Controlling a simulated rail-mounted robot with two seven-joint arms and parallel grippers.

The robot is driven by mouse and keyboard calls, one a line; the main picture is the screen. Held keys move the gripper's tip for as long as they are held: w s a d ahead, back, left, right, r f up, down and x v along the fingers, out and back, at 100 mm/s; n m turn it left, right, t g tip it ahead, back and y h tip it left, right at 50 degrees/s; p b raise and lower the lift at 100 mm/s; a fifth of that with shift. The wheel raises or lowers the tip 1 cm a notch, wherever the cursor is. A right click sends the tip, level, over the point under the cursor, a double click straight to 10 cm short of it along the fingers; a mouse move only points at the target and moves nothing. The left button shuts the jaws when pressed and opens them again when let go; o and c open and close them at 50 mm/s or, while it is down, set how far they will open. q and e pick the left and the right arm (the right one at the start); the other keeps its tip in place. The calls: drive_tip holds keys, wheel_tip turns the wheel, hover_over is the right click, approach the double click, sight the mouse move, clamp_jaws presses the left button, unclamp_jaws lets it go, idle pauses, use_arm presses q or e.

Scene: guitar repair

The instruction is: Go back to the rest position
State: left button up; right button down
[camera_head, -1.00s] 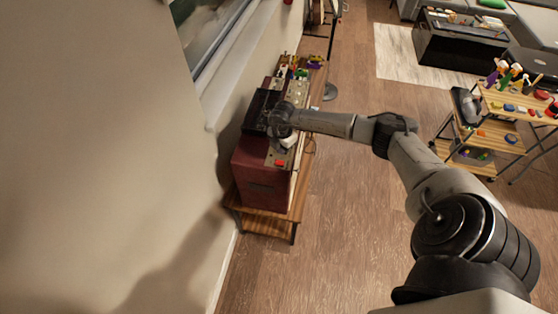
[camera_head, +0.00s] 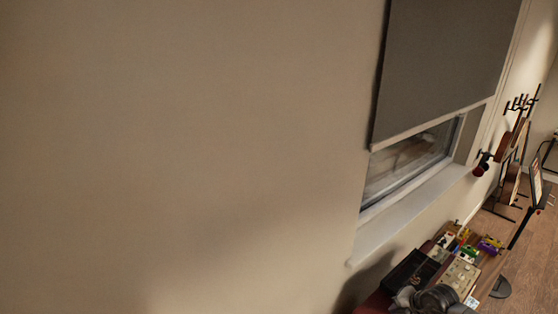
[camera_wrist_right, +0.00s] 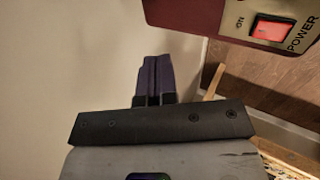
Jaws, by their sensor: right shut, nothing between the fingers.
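My right gripper (camera_wrist_right: 155,75) shows in the right wrist view with its two dark fingers together and nothing between them. A dark red amplifier (camera_wrist_right: 187,14) with a red power switch (camera_wrist_right: 272,30) on a pale panel is at the top right of that view, beside the fingers and apart from them in the picture. In the head view, part of my right arm's end (camera_head: 437,299) shows at the bottom edge, over the cluttered amplifier top; its fingers cannot be made out there. My left gripper is not in view.
In the head view, several small colourful pedals (camera_head: 465,252) and a black box (camera_head: 411,273) are near my arm. A plain wall (camera_head: 180,150) fills the left, with a window (camera_head: 410,160) above. Guitars (camera_head: 503,145) hang at the right. Wooden floor (camera_head: 515,262) shows at lower right.

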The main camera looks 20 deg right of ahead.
drive_tip(key=w+a+r+n+t+y, duration=0.1)
drive_tip(key=w+a+r+t, duration=0.3)
drive_tip(key=r, duration=0.3)
drive_tip(key=w+a+r+n+t+y, duration=0.1)
drive_tip(key=w+a+r+t+y, duration=0.1)
drive_tip(key=w+r+t, duration=0.35)
drive_tip(key=s+r+m+t+h, duration=0.2)
drive_tip(key=r+m+t+h, duration=0.1)
drive_tip(key=r+m+h, duration=0.3)
drive_tip(key=s+r+m+t+h, duration=0.2)
drive_tip(key=r+m+h, duration=0.25)
drive_tip(key=r, duration=0.35)
drive_tip(key=s+a+f+m+g+y+p, duration=0.2)
drive_tip(key=s+a+f+m+g, duration=0.35)
drive_tip(key=s+a, duration=0.3)
drive_tip(key=s+a+f+m+g+y+p, duration=0.1)
drive_tip(key=s+a+f+m+g+p, duration=0.1)
drive_tip(key=s+a+f+m+g, duration=0.5)
drive_tip(key=s+a+f+g+y+p, duration=0.1)
drive_tip(key=s+a+f, duration=0.1)
drive_tip(key=s, duration=0.5)
drive_tip(key=s+a+f+g+p, duration=0.1)
drive_tip(key=s+a+f+g, duration=0.1)
drive_tip(key=s, duration=0.5)
drive_tip(key=s+a+f+g+y+p, duration=0.1)
drive_tip(key=s+a+f, duration=0.2)
drive_tip(key=s, duration=0.5)
drive_tip(key=shift+n+y+p, duration=0.3)
drive_tip(key=shift+y, duration=0.05)
